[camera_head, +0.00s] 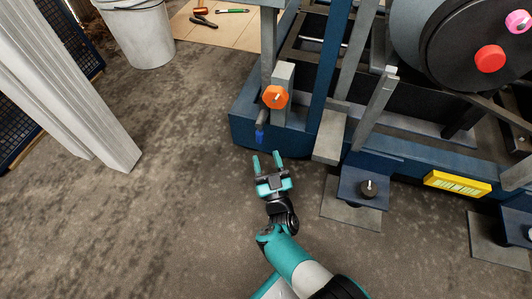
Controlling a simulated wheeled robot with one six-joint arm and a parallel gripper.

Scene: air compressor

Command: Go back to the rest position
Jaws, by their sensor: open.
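My gripper (266,161) is in the middle of the view, at the end of my teal, black and white arm, which reaches up from the bottom edge. Its two teal fingers are apart and nothing shows between them. The fingers point toward the blue base of the air compressor (243,128). An orange knob (275,97) on a grey post of the machine is above the gripper in the picture. A small blue-tipped part (260,137) hangs below the knob, just beyond the fingertips. I cannot tell the exact gap between them.
A yellow label block (457,184) and bolted feet on plates (351,210) line the machine's front. A red knob (490,58) sits on the dark wheel. White posts (75,90), a white bucket (138,35) and tools on a board (203,20) are left. The floor left of my arm is clear.

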